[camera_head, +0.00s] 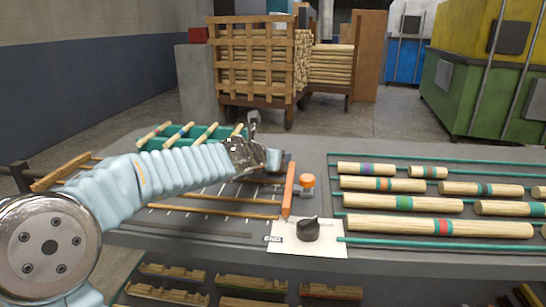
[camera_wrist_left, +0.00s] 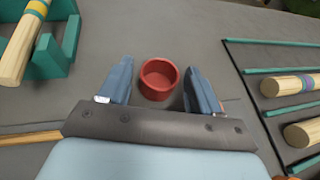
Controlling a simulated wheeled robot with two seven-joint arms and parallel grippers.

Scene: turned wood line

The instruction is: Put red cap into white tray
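The red cap (camera_wrist_left: 158,79) is a small round cup, open side up, on the grey bench in the left wrist view. My left gripper (camera_wrist_left: 158,70) is open, with one blue finger on each side of the cap and a visible gap to each. In the head view my left gripper (camera_head: 268,160) is over the far middle of the bench, and I cannot make out the cap there. I see no white tray in either view. My right gripper is not in view.
A green rack (camera_head: 190,134) with striped sticks stands behind my left arm. An orange upright bar (camera_head: 289,190) and an orange-topped post (camera_head: 307,182) stand near the gripper. Striped rods (camera_head: 440,226) fill the right.

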